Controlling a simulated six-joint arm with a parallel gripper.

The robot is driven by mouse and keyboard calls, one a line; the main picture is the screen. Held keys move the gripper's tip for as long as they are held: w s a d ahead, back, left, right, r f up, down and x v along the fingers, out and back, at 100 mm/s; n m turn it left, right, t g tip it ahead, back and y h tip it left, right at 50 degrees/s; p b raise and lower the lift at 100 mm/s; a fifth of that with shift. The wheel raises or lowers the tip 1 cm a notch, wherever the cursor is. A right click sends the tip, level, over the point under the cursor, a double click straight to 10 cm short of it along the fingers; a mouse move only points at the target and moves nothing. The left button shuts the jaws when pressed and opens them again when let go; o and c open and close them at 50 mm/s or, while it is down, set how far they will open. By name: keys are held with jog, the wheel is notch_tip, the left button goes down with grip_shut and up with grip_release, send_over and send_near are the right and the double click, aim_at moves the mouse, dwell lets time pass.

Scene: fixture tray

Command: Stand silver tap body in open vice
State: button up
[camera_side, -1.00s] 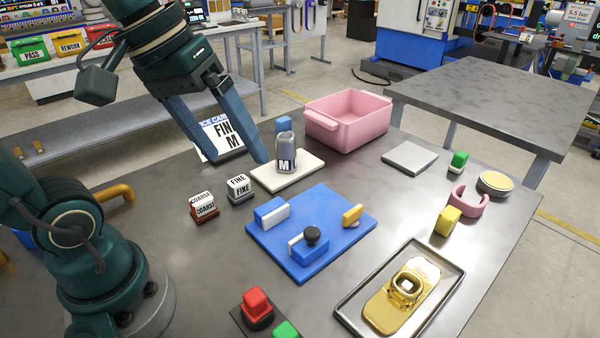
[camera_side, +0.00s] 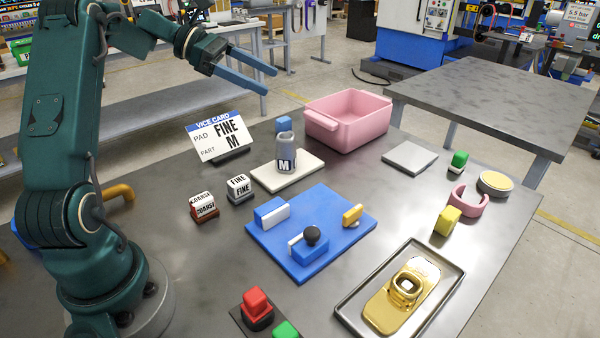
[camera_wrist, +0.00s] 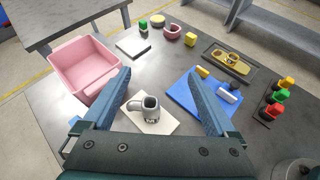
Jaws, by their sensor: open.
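The silver tap body (camera_side: 286,152), marked M, stands upright on a white pad (camera_side: 264,178) near the back of the table. It also shows in the wrist view (camera_wrist: 148,105), between and beyond my fingers. The blue vice (camera_side: 310,262) lies in the middle of the table, with a blue and white jaw, a second jaw with a black knob, and a yellow piece. A gap shows between the two jaws. My gripper (camera_side: 271,81) is open and empty, raised well above the table behind the tap body. In the wrist view my gripper (camera_wrist: 163,85) has its fingers wide apart.
A vice card (camera_side: 218,138) reads PAD FINE, PART M. FINE (camera_side: 239,188) and COARSE (camera_side: 203,206) blocks stand at the left. A pink bin (camera_side: 347,122) is behind. A tray (camera_side: 352,308) holds a gold part (camera_side: 385,312). Red and green buttons (camera_side: 257,308) sit in front.

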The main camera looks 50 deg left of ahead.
jog(key=a+f+n+t, duration=0.1)
jog(key=a+f+n, duration=0.1)
jog(key=a, duration=0.1)
send_near(280, 154)
jog(key=shift+m, duration=0.3)
jog(key=w+f, duration=0.1)
jog(key=w+d+f, duration=0.1)
jog(key=w, duration=0.1)
jog(key=w+f, duration=0.1)
jog(key=shift+w+d, duration=0.25)
jog(key=shift+w, duration=0.05)
jog(key=shift+w+d+f, duration=0.1)
jog(key=shift+f, duration=0.2)
jog(key=shift+x, duration=2.35)
jog(key=shift+r, duration=0.1)
grip_shut()
